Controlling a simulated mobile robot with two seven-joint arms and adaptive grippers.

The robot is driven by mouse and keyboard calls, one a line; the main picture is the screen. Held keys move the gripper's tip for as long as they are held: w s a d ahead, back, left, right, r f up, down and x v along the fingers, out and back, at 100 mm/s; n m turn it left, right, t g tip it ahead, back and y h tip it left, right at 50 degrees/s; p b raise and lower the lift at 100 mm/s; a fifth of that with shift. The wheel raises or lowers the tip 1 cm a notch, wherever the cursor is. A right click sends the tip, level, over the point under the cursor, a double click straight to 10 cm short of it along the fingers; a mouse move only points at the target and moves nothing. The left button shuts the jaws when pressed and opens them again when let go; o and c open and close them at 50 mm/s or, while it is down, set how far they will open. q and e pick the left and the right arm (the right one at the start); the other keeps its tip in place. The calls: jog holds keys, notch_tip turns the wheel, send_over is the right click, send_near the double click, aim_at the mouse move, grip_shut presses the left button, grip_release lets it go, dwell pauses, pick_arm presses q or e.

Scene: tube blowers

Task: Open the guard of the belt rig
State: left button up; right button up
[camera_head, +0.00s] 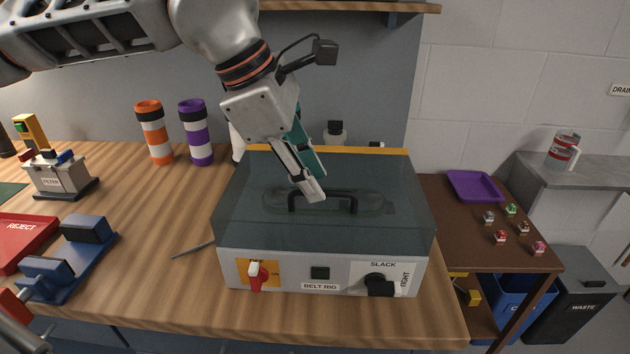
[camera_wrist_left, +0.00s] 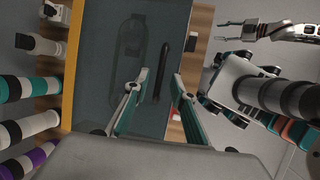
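The belt rig (camera_head: 320,270) is a grey box on the wooden bench, with its smoky see-through guard (camera_head: 390,180) down over it. A black bar handle (camera_head: 345,196) is on the guard's top. My left gripper (camera_head: 312,192) points down at the handle's left part. In the left wrist view, its fingers (camera_wrist_left: 160,80) are apart, with the handle (camera_wrist_left: 162,65) between them in the picture; I cannot tell if they touch it. The belt loop (camera_wrist_left: 130,50) shows faintly through the guard. My right gripper (camera_wrist_left: 230,30) is open and empty, away from the rig.
The rig's front has a red switch (camera_head: 256,276) and a black slack knob (camera_head: 382,286). Orange (camera_head: 155,132) and purple (camera_head: 196,132) banded cylinders stand behind left. A blue fixture (camera_head: 70,258) and red reject tray (camera_head: 22,240) are at left. A shelf (camera_head: 350,7) hangs above.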

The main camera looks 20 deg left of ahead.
pick_arm(q)
jog(key=shift+w+d+f, duration=0.15)
jog(key=shift+d+f, duration=0.05)
jog(key=shift+f, duration=0.4)
